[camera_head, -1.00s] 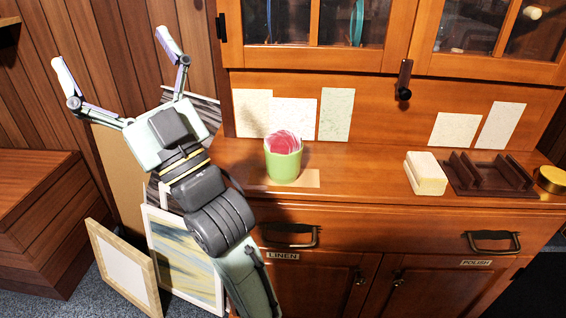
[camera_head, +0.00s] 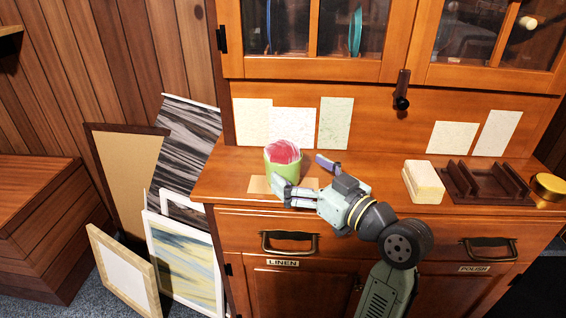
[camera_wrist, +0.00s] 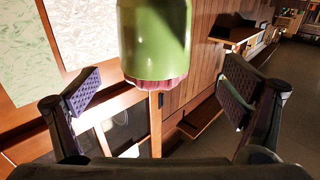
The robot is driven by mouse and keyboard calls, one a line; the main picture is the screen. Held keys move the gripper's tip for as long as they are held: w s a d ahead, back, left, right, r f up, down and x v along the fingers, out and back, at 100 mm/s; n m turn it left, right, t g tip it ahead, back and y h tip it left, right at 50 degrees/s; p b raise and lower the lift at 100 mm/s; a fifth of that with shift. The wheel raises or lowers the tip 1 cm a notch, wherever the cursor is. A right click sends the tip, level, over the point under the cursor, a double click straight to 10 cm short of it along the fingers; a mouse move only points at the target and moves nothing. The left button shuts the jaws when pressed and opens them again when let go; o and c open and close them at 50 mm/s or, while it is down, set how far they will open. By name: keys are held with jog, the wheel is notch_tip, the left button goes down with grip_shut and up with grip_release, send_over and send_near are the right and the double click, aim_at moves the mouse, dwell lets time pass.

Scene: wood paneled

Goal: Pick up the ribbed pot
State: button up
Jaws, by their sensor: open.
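The pot (camera_head: 270,167) is light green with a pink ribbed top, and it stands upright on the cabinet's counter near its left end. In the wrist view the pot (camera_wrist: 154,35) shows upside down at the top centre, cut off by the frame edge. My gripper (camera_head: 302,176) is open and empty, at the right of the pot and pointing toward it. One finger overlaps the pot's lower front in the head view; the other is to its right. In the wrist view the pads of my gripper (camera_wrist: 162,88) are wide apart, left and right of the pot, with gaps.
A cream block (camera_head: 424,183), a dark brown rack (camera_head: 487,188) and a gold tin (camera_head: 547,187) stand at the counter's right. Paper sheets (camera_head: 335,123) are on the back panel. Framed pictures (camera_head: 122,273) lean at the left. The counter between pot and block is mostly clear.

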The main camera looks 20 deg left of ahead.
aim_at(285, 156)
jog(key=x, duration=0.1)
jog(key=p+x, duration=0.1)
jog(key=x, duration=0.1)
jog(key=p+x, duration=0.1)
jog(key=x, duration=0.1)
jog(key=shift+w+r, duration=0.35)
jog(key=shift+r, duration=0.05)
jog(key=shift+w+a+f, duration=0.1)
jog(key=shift+w+a, duration=0.1)
jog(key=shift+a, duration=0.2)
jog(key=shift+c, duration=0.3)
jog(key=c, duration=1.5)
